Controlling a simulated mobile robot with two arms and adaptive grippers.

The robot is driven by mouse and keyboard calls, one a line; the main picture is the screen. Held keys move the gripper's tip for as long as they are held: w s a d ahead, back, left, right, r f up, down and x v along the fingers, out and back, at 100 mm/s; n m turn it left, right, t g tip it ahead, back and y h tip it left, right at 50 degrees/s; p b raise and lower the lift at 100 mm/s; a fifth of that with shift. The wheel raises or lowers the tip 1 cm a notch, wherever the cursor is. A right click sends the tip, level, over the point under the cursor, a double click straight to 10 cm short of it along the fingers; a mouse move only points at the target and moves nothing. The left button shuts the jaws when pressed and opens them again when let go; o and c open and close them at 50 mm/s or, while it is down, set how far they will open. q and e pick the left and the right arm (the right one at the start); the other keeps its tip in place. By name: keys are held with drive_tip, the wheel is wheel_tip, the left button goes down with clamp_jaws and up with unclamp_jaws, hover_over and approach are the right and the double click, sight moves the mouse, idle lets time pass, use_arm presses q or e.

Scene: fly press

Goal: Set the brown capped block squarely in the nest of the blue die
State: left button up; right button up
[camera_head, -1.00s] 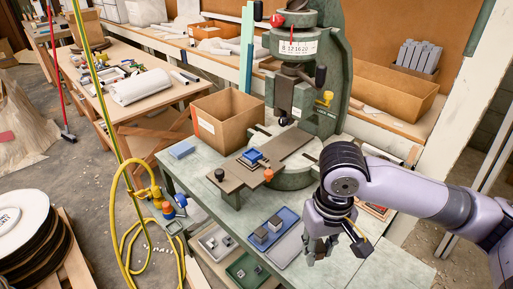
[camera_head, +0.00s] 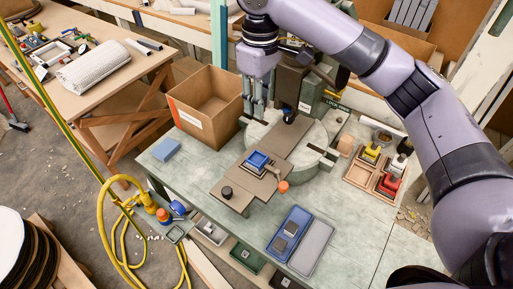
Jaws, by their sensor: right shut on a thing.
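The blue die (camera_head: 258,160) sits on the brown bolster plate (camera_head: 231,186) of the fly press. Something small shows inside its raised rim, but I cannot make out the nest clearly. My right gripper (camera_head: 256,108) points down beyond the die, next to the open cardboard box and left of the press ram. Its fingers are close together, shut on the brown capped block, which they hide almost wholly; its tilt cannot be told. My left gripper is not in view.
The press ram (camera_head: 285,88) stands just right of my right gripper. The cardboard box (camera_head: 206,105) is to its left.

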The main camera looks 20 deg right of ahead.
drive_tip(key=p, duration=0.2)
hover_over(259, 161)
wheel_tip(259, 161, down, 12)
drive_tip(key=shift+d+f, duration=0.1)
drive_tip(key=shift+f, duration=0.65)
wheel_tip(259, 161, down, 4)
drive_tip(key=shift+r+p, duration=0.1)
drive_tip(key=shift+p, duration=0.35)
drive_tip(key=o, duration=1)
